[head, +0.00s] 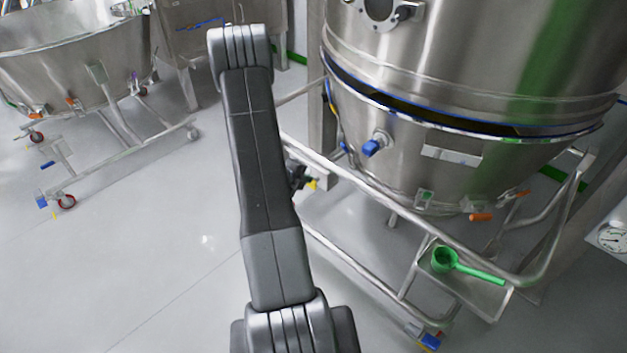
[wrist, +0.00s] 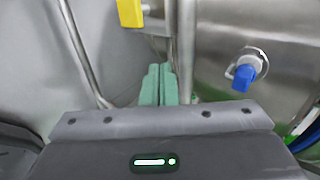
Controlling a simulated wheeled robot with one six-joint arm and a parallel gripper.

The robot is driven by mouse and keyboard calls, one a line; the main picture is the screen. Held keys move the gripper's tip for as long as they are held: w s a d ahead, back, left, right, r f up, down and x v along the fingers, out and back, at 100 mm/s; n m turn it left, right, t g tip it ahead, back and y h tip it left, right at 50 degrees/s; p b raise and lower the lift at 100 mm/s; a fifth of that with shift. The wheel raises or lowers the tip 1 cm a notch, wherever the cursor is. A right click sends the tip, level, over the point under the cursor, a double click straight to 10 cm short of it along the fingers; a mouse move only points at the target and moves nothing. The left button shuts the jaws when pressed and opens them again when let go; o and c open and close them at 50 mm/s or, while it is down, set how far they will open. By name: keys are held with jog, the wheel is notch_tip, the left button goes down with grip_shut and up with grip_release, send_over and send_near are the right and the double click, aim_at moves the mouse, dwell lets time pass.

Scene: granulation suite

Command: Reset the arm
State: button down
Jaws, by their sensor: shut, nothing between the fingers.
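My gripper (wrist: 158,84) shows in the wrist view as two grey-green fingers side by side, closed with nothing between them. A metal pipe and a steel wall lie behind the fingertips. In the head view my dark grey arm reaches up the middle of the picture. My fingers cannot be made out there.
A large steel vessel (head: 455,165) on a tubular wheeled frame stands right of my arm. A blue-handled valve (wrist: 244,76) and a yellow part (wrist: 130,12) are close by. A green scoop (head: 446,260) lies on a tray (head: 497,300). A steel bowl (head: 65,75) stands left; floor between is clear.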

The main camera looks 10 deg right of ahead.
jog(key=shift+v, duration=1.35)
